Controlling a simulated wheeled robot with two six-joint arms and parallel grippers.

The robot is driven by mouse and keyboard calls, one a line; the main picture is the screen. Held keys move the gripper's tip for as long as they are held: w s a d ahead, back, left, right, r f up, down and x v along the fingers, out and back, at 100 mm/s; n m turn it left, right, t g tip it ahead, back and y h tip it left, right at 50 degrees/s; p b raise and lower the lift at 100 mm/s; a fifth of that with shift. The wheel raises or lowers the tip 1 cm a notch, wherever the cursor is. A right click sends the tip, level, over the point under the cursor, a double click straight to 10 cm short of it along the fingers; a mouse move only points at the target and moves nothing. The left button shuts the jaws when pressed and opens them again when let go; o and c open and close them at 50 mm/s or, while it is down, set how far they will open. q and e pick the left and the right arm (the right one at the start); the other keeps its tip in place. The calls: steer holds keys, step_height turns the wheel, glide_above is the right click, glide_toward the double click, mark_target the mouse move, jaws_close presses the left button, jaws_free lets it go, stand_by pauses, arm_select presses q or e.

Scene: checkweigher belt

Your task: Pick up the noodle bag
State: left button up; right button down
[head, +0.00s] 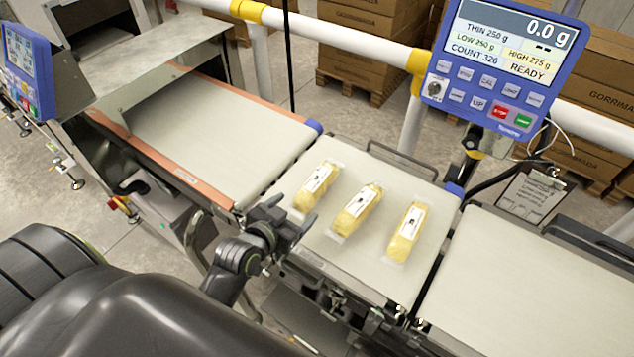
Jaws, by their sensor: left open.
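Three yellow noodle bags with white labels and clear ends lie apart on the middle belt section (345,276). The left noodle bag (316,187) is nearest my left gripper, the middle noodle bag (357,210) is beside it, and the right noodle bag (408,234) lies further right. My left gripper (297,222) is open and empty at the left front edge of this belt, close to the left bag but apparently not around it. My right gripper is not in view.
An infeed belt (220,125) with orange side rails and an outfeed belt (530,290) are empty. A blue display (500,65) reads 0.0 g and READY. A white guard rail (340,36) runs behind, with stacked cartons (365,40) beyond. A metal hood (150,55) covers part of the infeed.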

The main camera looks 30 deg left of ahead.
mark_target(302, 201)
arm_select(q)
steer(key=shift+x, duration=0.95)
steer(key=shift+w+p, duration=0.45)
steer(key=shift+w, duration=0.15)
steer(key=shift+p+x, duration=0.45)
steer(key=shift+x, duration=1.5)
steer(key=shift+c, duration=0.5)
steer(key=c, duration=1.1)
